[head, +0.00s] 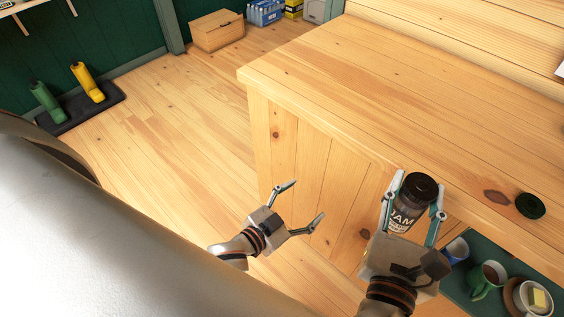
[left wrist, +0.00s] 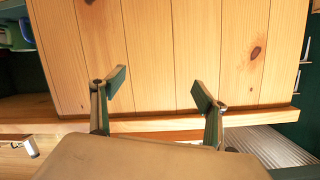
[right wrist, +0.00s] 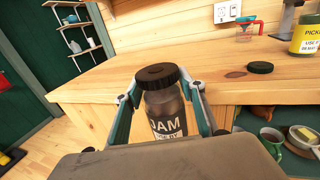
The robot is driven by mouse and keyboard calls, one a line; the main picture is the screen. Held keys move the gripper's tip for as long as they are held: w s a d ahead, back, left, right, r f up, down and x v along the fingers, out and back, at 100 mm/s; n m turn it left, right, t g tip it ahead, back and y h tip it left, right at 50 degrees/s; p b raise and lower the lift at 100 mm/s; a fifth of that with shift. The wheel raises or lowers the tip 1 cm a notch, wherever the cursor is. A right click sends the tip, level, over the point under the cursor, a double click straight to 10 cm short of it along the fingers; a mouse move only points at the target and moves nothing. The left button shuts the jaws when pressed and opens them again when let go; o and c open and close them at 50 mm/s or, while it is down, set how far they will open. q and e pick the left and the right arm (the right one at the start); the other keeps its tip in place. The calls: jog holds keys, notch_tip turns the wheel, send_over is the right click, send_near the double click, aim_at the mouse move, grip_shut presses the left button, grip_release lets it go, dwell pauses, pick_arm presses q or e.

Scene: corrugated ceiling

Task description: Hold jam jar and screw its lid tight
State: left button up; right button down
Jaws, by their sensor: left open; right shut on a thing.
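The jam jar (head: 400,220) is a dark glass jar with a white-lettered JAM label and a dark, ribbed cap on top. My right gripper (head: 415,198) is shut around its sides and holds it roughly upright by the counter's front edge. It also shows close up in the right wrist view (right wrist: 165,108). A round dark green lid (head: 530,206) lies on the counter to the right of the jar, apart from it; it also shows in the right wrist view (right wrist: 260,67). My left gripper (head: 301,204) is open and empty, left of the jar, in front of the counter's wooden side.
The wooden counter (head: 350,90) has a wide clear top. A shelf below its edge at right holds a green mug (head: 487,278), a blue cup (head: 456,251) and a bowl with a yellow block. A yellow-labelled container (right wrist: 306,38) stands at the counter's back right.

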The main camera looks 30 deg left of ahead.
pick_arm(q)
jog(key=s+a+f+n+g+y, duration=0.1)
jog(key=s+a+f, duration=0.4)
jog(key=s+f, duration=0.5)
jog(key=f+n+g, duration=0.1)
jog(key=g, duration=0.1)
jog(key=shift+s+a+g+y, duration=0.25)
jog(key=shift+g+y, duration=0.15)
pick_arm(e)
jog(key=shift+r, duration=0.15)
